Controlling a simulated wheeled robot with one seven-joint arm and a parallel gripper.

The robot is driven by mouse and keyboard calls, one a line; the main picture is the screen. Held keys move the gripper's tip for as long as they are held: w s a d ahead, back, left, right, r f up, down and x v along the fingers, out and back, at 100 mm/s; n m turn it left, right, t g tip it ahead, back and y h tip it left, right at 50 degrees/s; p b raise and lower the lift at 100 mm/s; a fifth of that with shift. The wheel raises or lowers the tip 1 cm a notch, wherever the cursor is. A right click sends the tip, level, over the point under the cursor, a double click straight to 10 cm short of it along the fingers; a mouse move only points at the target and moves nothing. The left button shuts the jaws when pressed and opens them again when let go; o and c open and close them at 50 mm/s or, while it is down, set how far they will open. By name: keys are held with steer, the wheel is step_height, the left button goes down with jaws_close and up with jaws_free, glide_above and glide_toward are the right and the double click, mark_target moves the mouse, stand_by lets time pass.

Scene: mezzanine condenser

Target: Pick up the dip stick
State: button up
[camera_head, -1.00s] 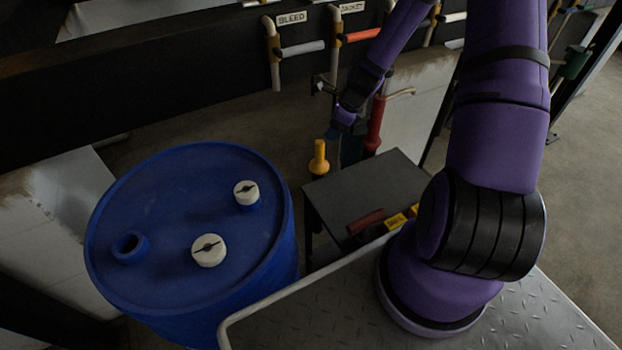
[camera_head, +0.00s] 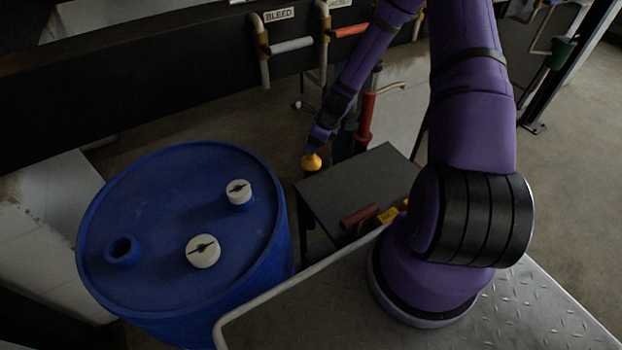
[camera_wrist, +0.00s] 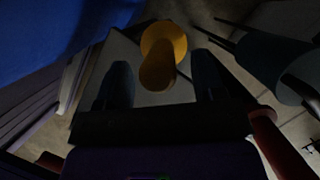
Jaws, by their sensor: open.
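The yellow knob-like handle (camera_head: 311,161), which looks like the dip stick, stands beside the small dark table in the head view. Only its yellow part shows clearly; what is below it is hidden. My gripper (camera_head: 318,143) is right at it, partly covering its upper part. In the wrist view the yellow handle (camera_wrist: 160,50) lies between the two dark, spread fingers of my gripper (camera_wrist: 162,78). Dark gaps show on both sides of it, and I cannot see a finger pressing on it.
A blue drum (camera_head: 160,285) with two white caps and an open bung stands at left. The small dark table (camera_head: 350,185) holds a red item (camera_head: 360,216) and yellow pieces. A red cylinder (camera_head: 367,120) stands behind it. Pipes with a BLEED label (camera_head: 278,14) run along the back.

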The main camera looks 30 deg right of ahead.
steer(key=shift+x, duration=1.05)
jaws_close()
steer(key=shift+r, duration=0.1)
